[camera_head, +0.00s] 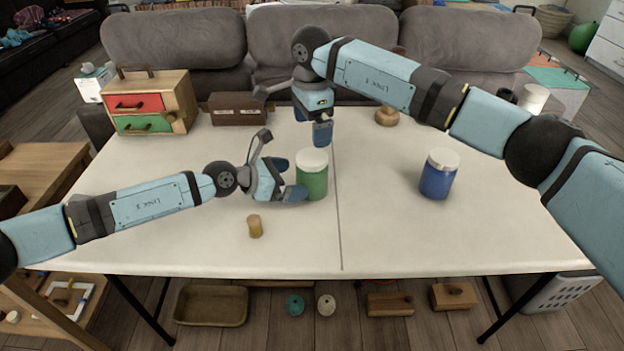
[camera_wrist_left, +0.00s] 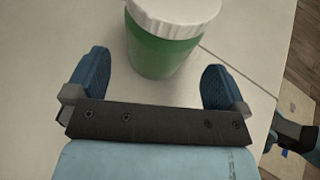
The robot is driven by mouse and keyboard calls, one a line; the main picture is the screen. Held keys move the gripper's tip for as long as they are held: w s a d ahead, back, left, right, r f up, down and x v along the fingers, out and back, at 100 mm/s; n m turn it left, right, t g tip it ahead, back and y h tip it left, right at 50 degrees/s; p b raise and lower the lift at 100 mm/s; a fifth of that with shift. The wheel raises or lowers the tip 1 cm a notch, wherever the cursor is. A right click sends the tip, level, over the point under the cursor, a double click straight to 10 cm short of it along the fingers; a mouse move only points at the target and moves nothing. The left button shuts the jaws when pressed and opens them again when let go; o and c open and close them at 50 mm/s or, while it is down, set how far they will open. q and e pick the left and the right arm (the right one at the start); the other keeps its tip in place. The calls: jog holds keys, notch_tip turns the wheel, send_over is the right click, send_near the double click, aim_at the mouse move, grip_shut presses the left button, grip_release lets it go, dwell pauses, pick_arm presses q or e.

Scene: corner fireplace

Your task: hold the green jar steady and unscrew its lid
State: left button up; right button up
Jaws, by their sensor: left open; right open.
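The green jar (camera_head: 312,183) stands upright near the middle of the white table, with its white lid (camera_head: 312,160) on top. In the left wrist view the jar (camera_wrist_left: 162,55) and its ridged lid (camera_wrist_left: 172,14) show just beyond the fingertips. My left gripper (camera_head: 290,178) is open at the jar's left side; its fingers (camera_wrist_left: 158,78) point toward the jar and are spread wider than it. I cannot tell whether a finger touches it. My right gripper (camera_head: 311,128) is open, pointing down above and behind the lid, apart from it.
A blue jar with a white lid (camera_head: 439,174) stands to the right. A small wooden cylinder (camera_head: 255,226) lies in front of my left gripper. A drawer box (camera_head: 150,103), a brown box (camera_head: 238,109) and a round wooden object (camera_head: 387,117) stand at the back. The front right is clear.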

aim_at(298, 179)
pick_arm(q)
jog(key=shift+x, duration=2)
jog(key=shift+c, duration=0.5)
